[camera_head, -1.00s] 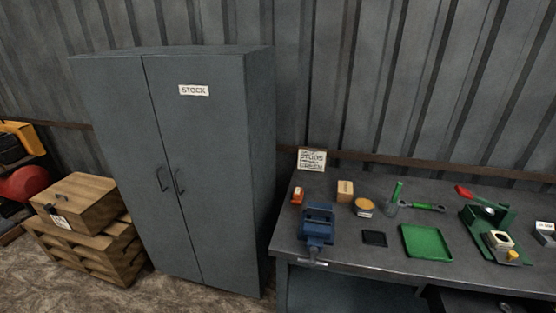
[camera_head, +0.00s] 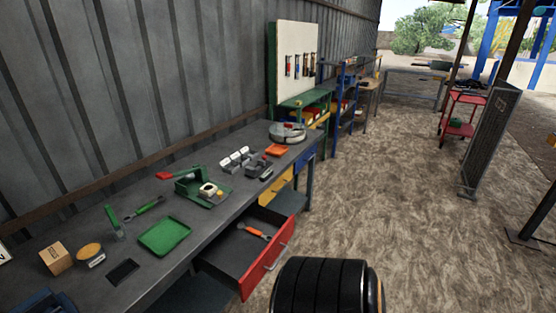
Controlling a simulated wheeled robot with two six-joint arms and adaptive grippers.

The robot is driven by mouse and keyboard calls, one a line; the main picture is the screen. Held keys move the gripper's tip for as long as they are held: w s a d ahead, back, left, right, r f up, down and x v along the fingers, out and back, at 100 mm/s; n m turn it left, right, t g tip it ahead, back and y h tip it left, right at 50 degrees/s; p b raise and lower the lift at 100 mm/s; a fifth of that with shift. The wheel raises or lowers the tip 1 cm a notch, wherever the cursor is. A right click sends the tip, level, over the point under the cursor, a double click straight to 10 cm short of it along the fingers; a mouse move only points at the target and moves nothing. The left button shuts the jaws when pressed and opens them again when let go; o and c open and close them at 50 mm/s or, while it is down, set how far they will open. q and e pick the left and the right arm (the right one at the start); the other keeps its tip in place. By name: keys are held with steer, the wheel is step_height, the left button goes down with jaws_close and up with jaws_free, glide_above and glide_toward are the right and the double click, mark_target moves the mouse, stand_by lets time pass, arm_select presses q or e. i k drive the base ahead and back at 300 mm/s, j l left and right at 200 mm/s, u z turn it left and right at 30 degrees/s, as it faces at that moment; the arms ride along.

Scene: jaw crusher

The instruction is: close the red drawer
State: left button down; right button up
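The red drawer (camera_head: 264,269) stands pulled out from under the long grey workbench (camera_head: 140,274). Its red front has a pale bar handle (camera_head: 276,258) and faces the open floor. A wrench with an orange-red handle (camera_head: 252,231) lies inside the drawer. Neither of my grippers shows in this view.
A stack of black tyres (camera_head: 322,288) stands just right of the drawer, close to its front. A yellow drawer (camera_head: 276,189) and a blue drawer (camera_head: 304,160) beyond it look shut. A green tray (camera_head: 164,236) lies on the bench. The gravel floor to the right is mostly clear.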

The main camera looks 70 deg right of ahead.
mark_target(239, 259)
steer(key=z, duration=2.2)
